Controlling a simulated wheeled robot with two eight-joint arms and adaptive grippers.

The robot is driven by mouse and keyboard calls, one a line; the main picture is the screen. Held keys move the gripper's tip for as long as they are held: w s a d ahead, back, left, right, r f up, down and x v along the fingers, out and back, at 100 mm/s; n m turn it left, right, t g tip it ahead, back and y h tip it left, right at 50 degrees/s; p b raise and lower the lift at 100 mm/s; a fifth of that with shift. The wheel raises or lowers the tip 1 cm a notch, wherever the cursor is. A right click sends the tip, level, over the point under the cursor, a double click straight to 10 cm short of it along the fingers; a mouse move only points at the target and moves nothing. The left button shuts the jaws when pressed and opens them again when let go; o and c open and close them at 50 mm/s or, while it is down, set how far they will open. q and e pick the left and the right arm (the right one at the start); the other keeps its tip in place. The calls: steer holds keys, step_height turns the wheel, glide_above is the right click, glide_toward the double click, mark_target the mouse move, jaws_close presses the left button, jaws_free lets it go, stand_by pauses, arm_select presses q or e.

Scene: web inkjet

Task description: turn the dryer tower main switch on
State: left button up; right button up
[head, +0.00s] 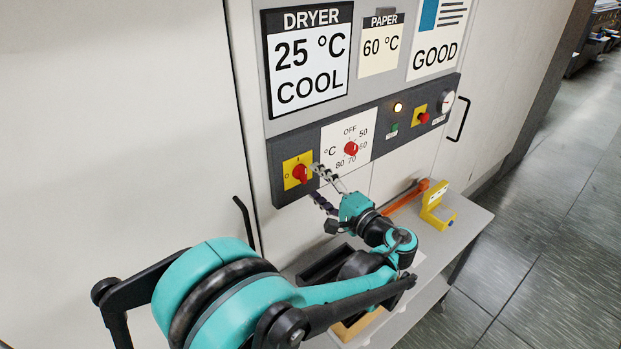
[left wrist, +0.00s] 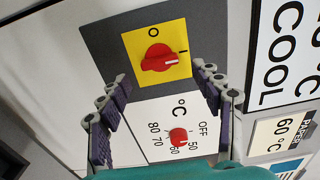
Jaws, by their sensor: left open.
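The dryer tower main switch (head: 299,174) is a red knob on a yellow plate at the left end of the dark control strip. In the left wrist view, the red knob (left wrist: 157,58) has a white mark at its end on the "I" side; "O" is on an adjacent side of the plate. My left gripper (head: 318,182) is open and empty in front of the panel, just right of the switch. In the left wrist view, its fingers (left wrist: 160,76) are spread to either side of the knob, with no clear contact. My right gripper is out of view.
A red temperature dial (head: 351,148) on a white plate is close beside the left fingers. The dryer display (head: 307,58) reads 25 °C COOL. Below, a grey shelf (head: 462,224) holds a yellow device (head: 437,206) and an orange-handled item (head: 407,196). Floor at right is clear.

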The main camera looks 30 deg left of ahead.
arm_select(q)
steer(key=v, duration=0.8)
steer(key=shift+d, duration=0.2)
steer(key=shift+s, duration=0.15)
